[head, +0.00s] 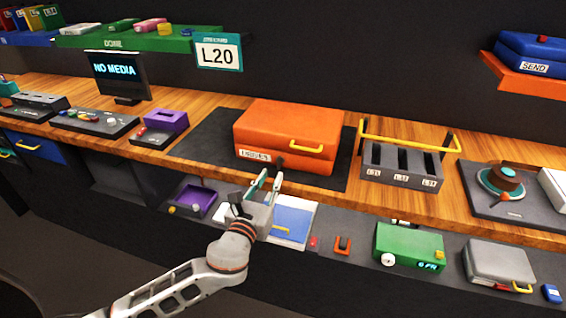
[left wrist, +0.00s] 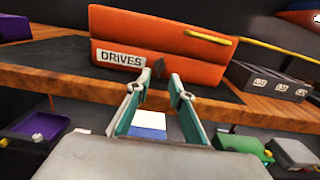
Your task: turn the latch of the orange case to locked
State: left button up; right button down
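The orange case (head: 290,125) lies closed on a dark mat on the wooden counter. Its front carries a white label, which reads DRIVES in the left wrist view (left wrist: 120,58), and a yellow handle (head: 306,147). A small dark latch (head: 281,162) sits on the front between label and handle; in the left wrist view the latch (left wrist: 158,66) is partly hidden behind the left fingertip, and its exact angle is hard to tell. My left gripper (head: 268,181) is open and empty, just in front of and below the latch, its fingers pointing at it. My right gripper is not in view.
A dark slotted rack (head: 400,166) with a yellow bar stands right of the case. A purple box (head: 166,121) stands to the left. Below the counter edge, a lower shelf holds a green box (head: 409,247) and a grey case (head: 498,262). The mat before the case is clear.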

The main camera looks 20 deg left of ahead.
aim_at(278, 165)
pick_arm(q)
jog(key=w, duration=0.6)
jog(key=shift+w+d, duration=0.1)
jog(key=shift+w, duration=0.15)
grip_shut()
